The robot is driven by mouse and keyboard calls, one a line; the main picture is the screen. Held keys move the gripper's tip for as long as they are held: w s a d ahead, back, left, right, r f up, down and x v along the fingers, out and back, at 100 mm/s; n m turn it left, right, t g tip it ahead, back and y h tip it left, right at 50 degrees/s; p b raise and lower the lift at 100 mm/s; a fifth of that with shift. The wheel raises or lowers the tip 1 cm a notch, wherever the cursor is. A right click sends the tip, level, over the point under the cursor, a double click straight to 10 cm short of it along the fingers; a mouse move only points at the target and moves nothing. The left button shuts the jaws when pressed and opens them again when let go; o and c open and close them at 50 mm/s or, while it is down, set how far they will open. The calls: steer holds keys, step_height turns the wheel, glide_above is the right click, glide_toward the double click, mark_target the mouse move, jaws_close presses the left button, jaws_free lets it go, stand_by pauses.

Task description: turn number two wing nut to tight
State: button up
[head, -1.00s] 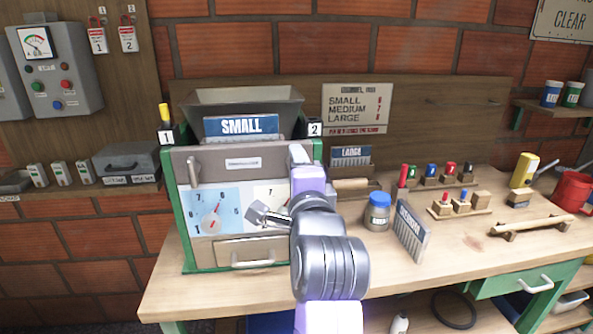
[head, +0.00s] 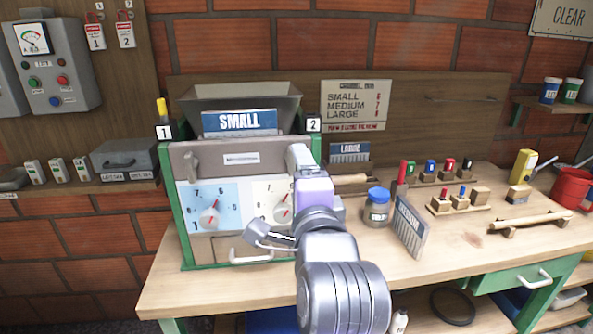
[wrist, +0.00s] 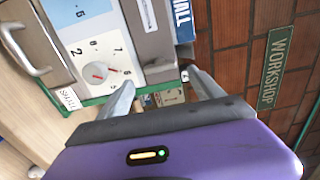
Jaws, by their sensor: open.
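The grey pulper (head: 215,157) stands on the bench in a green frame. A black and white "2" tag (head: 313,125) marks its upper right corner. My gripper (head: 299,157) is in front of the upper right of the pulper's face, just below the tag. In the wrist view my gripper (wrist: 160,80) has its two fingers apart, with nothing clearly held between them. The number 2 dial (wrist: 98,71) lies left of the fingers there.
A "SMALL" plate (head: 240,121) stands at the hopper (head: 240,98). A "1" tag (head: 164,132) with a yellow-topped piece is at the upper left. A blue-lidded jar (head: 377,207) and a "MEDIUM" plate (head: 409,226) stand right of my arm. The front bench top is mostly clear.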

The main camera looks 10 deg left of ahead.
steer(key=v, duration=0.2)
steer(key=shift+s+d, duration=0.1)
steer(key=shift+s, duration=0.3)
steer(key=s+d+r+n+t+y, duration=0.1)
steer(key=s+r+n+t+y, duration=0.2)
steer(key=n, duration=0.5)
steer(key=s+d+f+n, duration=1)
steer(key=s+d+f, duration=0.2)
steer(key=s+f, duration=0.2)
steer(key=s+d+f+m+g+h, duration=0.1)
steer(key=s+d+f, duration=0.3)
steer(key=s, duration=0.4)
steer(key=s+d+f+m+g+h, duration=0.1)
steer(key=s+d+f+h, duration=0.3)
steer(key=s, duration=0.5)
steer(key=s+d+f+m+g+h+p, duration=0.1)
steer(key=s+d+f+g+h, duration=0.2)
steer(key=s+f, duration=0.3)
steer(key=s+d, duration=0.1)
steer(key=s, duration=0.2)
steer(key=shift+f+g, duration=0.25)
steer(key=shift+g, duration=0.05)
